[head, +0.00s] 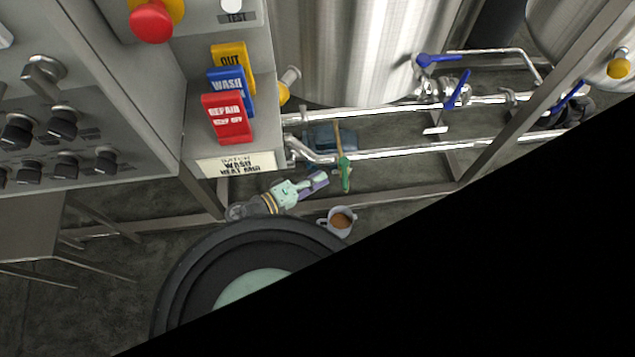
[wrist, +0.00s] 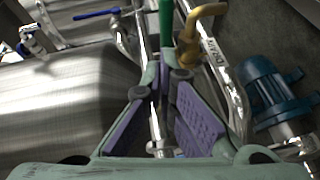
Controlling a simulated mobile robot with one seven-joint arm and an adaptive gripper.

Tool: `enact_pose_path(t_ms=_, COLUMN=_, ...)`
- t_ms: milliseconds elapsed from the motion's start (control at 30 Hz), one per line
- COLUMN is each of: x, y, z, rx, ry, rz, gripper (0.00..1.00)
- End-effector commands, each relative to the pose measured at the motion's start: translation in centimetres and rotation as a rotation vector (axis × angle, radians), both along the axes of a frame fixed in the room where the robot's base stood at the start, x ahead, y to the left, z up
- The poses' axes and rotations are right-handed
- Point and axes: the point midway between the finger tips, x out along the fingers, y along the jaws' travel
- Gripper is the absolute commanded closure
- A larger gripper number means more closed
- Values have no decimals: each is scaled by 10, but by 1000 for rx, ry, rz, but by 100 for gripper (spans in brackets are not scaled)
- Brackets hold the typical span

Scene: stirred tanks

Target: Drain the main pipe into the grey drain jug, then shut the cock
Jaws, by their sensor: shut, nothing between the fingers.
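My gripper (head: 319,180), mint green with purple pads, is shut and empty; its fingers also show in the wrist view (wrist: 166,78). A green lever (head: 345,173) stands just right of the fingertips in the head view, apart from them. In the wrist view a green handle (wrist: 166,20) is beyond the fingertips. A brass-coloured bent fitting (wrist: 190,45) is beside it, by a pipe lettered "DRAIN" (wrist: 222,68). A small pale grey vessel with a handle (head: 329,226), holding brown liquid, is below the gripper in the head view. I cannot tell whether the cock is open.
Bright horizontal pipes (head: 400,150) run behind the gripper, below a steel tank (head: 345,50). Blue levers (head: 458,90) are farther right. A blue motor (wrist: 268,88) is right of the fingers in the wrist view. A control cabinet (head: 90,95) fills the upper left. Black covers the lower right.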

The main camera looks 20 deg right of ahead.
Motion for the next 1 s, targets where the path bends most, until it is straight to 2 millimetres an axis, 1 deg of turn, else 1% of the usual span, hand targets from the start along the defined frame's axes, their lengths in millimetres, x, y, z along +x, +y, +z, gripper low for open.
enact_pose_path(t_ms=33, x=0, y=4, z=0, rx=1, ry=0, rz=2, gripper=100)
enact_pose_path(t_ms=100, x=-7, y=23, z=0, rx=2, ry=0, rz=5, gripper=100)
enact_pose_path(t_ms=200, x=-16, y=45, z=4, rx=1, ry=0, rz=5, gripper=100)
enact_pose_path(t_ms=300, x=-23, y=64, z=7, rx=1, ry=1, rz=4, gripper=100)
enact_pose_path(t_ms=400, x=-29, y=77, z=10, rx=1, ry=1, rz=3, gripper=100)
enact_pose_path(t_ms=500, x=-33, y=86, z=12, rx=1, ry=0, rz=1, gripper=100)
enact_pose_path(t_ms=600, x=-35, y=91, z=13, rx=1, ry=0, rz=1, gripper=100)
enact_pose_path(t_ms=867, x=-35, y=93, z=14, rx=3, ry=-2, rz=3, gripper=100)
enact_pose_path(t_ms=967, x=-20, y=102, z=21, rx=39, ry=-37, rz=42, gripper=100)
enact_pose_path(t_ms=1000, x=-8, y=111, z=25, rx=72, ry=-65, rz=74, gripper=100)
